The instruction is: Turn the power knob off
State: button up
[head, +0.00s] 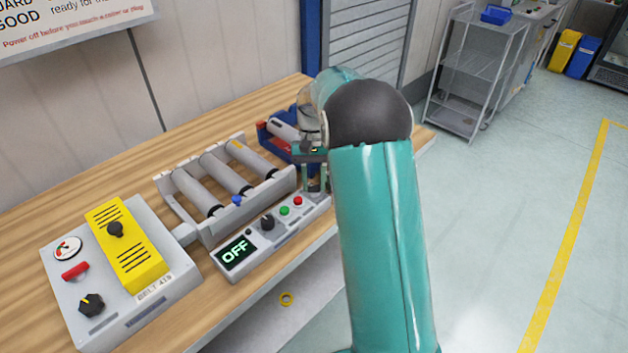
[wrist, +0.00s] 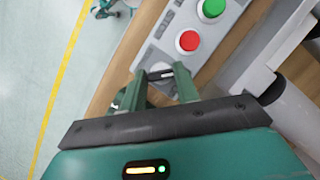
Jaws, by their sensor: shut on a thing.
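The grey control panel (head: 290,226) lies along the bench's front edge. Its display (head: 235,254) reads OFF. A black knob (head: 266,222) sits right of the display, followed by a green button (head: 284,211) and a red button (head: 298,201). My gripper (head: 316,182) points down at the panel's right end.
A roller conveyor (head: 225,190) stands behind the panel. A grey box (head: 140,310) with a yellow cover (head: 125,245), dial and another black knob is at left. A blue tool holder (head: 270,140) is near my wrist. Open floor lies right.

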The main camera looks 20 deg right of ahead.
jog(key=o, duration=1)
jog(key=v, duration=1.4)
